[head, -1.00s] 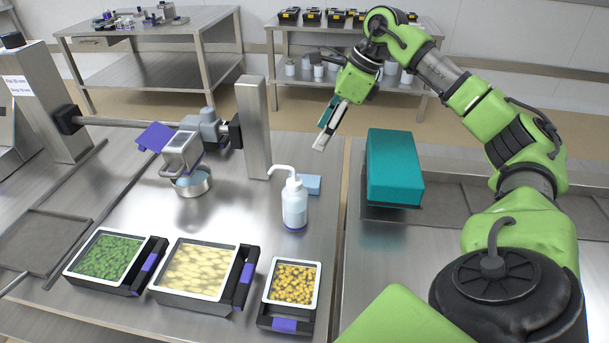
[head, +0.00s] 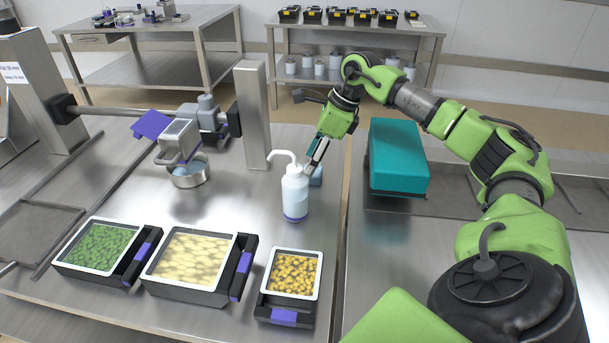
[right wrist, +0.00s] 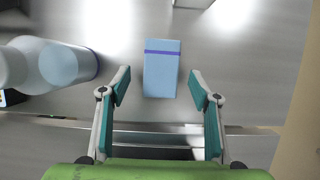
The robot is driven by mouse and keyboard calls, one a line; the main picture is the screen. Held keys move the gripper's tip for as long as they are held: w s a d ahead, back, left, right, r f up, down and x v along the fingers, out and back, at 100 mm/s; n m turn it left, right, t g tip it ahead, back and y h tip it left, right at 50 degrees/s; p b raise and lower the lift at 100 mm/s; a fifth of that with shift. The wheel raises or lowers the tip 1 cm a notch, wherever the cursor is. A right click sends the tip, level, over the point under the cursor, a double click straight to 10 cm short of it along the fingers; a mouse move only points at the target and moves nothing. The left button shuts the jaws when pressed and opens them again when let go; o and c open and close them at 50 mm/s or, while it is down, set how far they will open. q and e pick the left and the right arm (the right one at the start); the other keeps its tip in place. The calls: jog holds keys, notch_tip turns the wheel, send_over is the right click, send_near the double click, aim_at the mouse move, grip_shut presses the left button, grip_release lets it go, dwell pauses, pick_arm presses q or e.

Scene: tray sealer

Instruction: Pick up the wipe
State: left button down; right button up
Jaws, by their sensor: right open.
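The wipe is a folded light-blue cloth (right wrist: 161,75) with a purple stripe, lying flat on the steel table in the right wrist view. In the head view the wipe (head: 316,177) is mostly hidden behind the white pump bottle and my gripper. My right gripper (right wrist: 161,92) is open and empty above the table, its two teal-padded fingers on either side of the wipe's near end. In the head view the right gripper (head: 312,164) points down just right of the bottle. My left gripper is not in view.
A pump bottle (head: 295,192) stands close to the left of the wipe; it also shows in the wrist view (right wrist: 62,65). A teal box (head: 398,157) is to the right. Food trays (head: 287,299) line the front. A steel post (head: 252,115) stands behind left.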

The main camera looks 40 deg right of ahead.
jog(key=x, duration=0.3)
jog(key=shift+w+f, duration=0.1)
jog(key=shift+f, duration=0.05)
jog(key=c, duration=1.1)
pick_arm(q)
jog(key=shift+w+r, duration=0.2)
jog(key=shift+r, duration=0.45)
